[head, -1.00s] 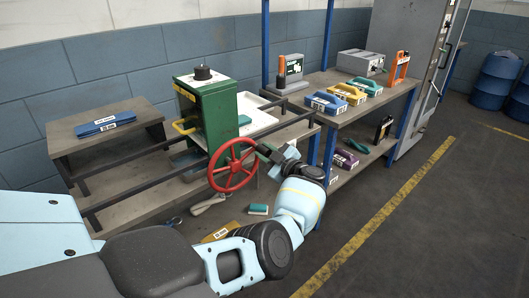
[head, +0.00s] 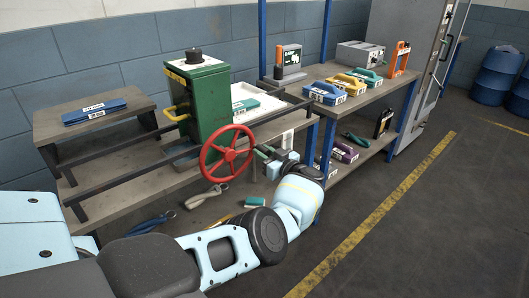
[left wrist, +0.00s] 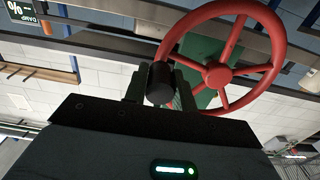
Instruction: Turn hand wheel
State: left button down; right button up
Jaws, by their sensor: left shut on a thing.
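The red hand wheel (head: 226,170) is mounted on the green machine housing (head: 203,110). In the left wrist view the red rim and spokes of the wheel (left wrist: 232,74) fill the upper right. My left gripper (head: 262,153) is at the wheel's right side, at about hub height. Its two dark fingers (left wrist: 161,85) are shut on the wheel's short black handle (left wrist: 160,80). The exact finger contact is small and dark in the head view. My right gripper is in neither view.
Black rails (head: 120,178) run beside the housing, above a low shelf. A bench (head: 372,98) on the right holds blue, yellow and teal cases. Loose tools (head: 207,196) lie below the wheel. Open floor (head: 400,215) lies to the right.

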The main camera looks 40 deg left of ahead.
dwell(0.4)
pick_arm(q)
jog(key=c, duration=1.2)
grip_release()
jog(key=shift+o, duration=0.3)
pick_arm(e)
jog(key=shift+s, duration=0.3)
pick_arm(q)
jog(key=shift+d, duration=0.1)
jog(key=d, duration=0.7)
jog(key=shift+s+d+p, duration=0.25)
jog(key=shift+s+p, duration=0.05)
jog(key=shift+p, duration=0.05)
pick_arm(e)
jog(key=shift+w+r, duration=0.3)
